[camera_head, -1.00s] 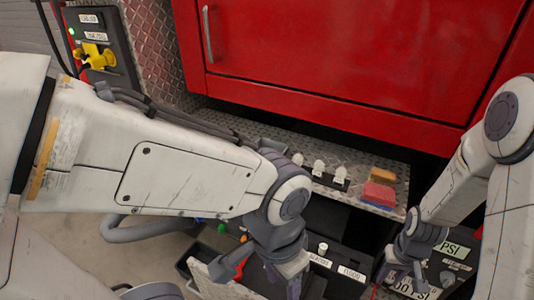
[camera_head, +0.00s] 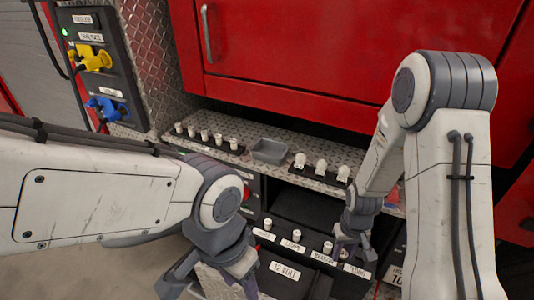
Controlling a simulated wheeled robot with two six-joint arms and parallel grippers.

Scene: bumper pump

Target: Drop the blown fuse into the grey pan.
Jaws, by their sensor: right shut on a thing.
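The grey pan (camera_head: 268,150) is a small open tray on the tread-plate step, between two rows of pale pieces. Below the step, a dark fuse panel holds a row of pale fuses (camera_head: 296,235) above white labels. My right gripper (camera_head: 352,250) is down at the right end of this row, by the last label, and is shut on a small piece there, apparently a fuse. Its fingers mostly hide that piece, so I cannot tell whether it is seated or lifted. My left gripper (camera_head: 212,287) is open and empty at the bottom edge, left of the panel.
Several pale fuses (camera_head: 205,137) stand in a rack left of the pan; 3 larger white pieces (camera_head: 320,166) stand right of it. The red cabinet (camera_head: 340,60) rises behind the step. Yellow (camera_head: 96,60) and blue (camera_head: 105,108) plugs are at left.

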